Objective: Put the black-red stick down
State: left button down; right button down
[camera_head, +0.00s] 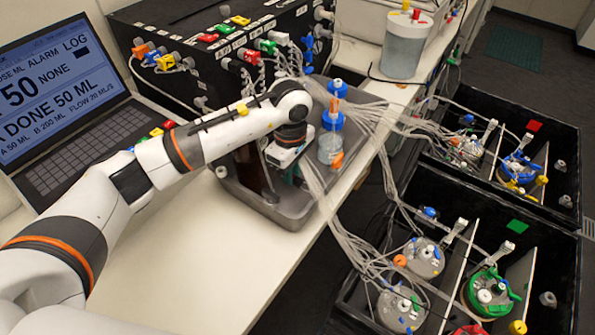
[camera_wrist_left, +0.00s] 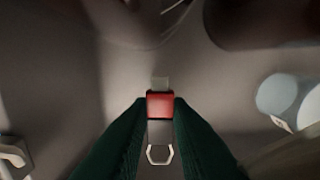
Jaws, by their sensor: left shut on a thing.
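My left gripper (camera_head: 290,176) reaches down into the grey tray (camera_head: 300,217) on the white bench. In the left wrist view its dark green fingers (camera_wrist_left: 160,112) are shut on the black-red stick (camera_wrist_left: 160,104), whose red end shows between the fingertips. A small pale piece and a light metal-like loop show just beyond and below the red part. In the head view the stick is hidden by the gripper and wrist. I cannot tell whether the stick touches the tray floor. My right gripper is in neither view.
A clear bottle with blue caps (camera_head: 331,140) stands in the tray, right of my gripper. A black pump box (camera_head: 225,50) is behind and a laptop (camera_head: 60,110) at left. Tubing bundles (camera_head: 350,245) run to black bins (camera_head: 510,160) at right. The front bench is clear.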

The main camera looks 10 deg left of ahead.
aim_at(292, 196)
pick_arm(q)
jog(key=shift+s+f, duration=0.15)
jog(key=shift+f, duration=0.4)
jog(key=shift+d+f, duration=0.1)
jog(key=shift+f, duration=0.6)
notch_tip(292, 196, down, 3)
jog(key=shift+f+p, duration=0.15)
jog(key=shift+p, duration=0.55)
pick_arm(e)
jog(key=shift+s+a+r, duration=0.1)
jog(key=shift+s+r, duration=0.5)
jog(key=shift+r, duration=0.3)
pick_arm(q)
jog(key=shift+f, duration=0.15)
jog(key=c, duration=1.3)
grip_release()
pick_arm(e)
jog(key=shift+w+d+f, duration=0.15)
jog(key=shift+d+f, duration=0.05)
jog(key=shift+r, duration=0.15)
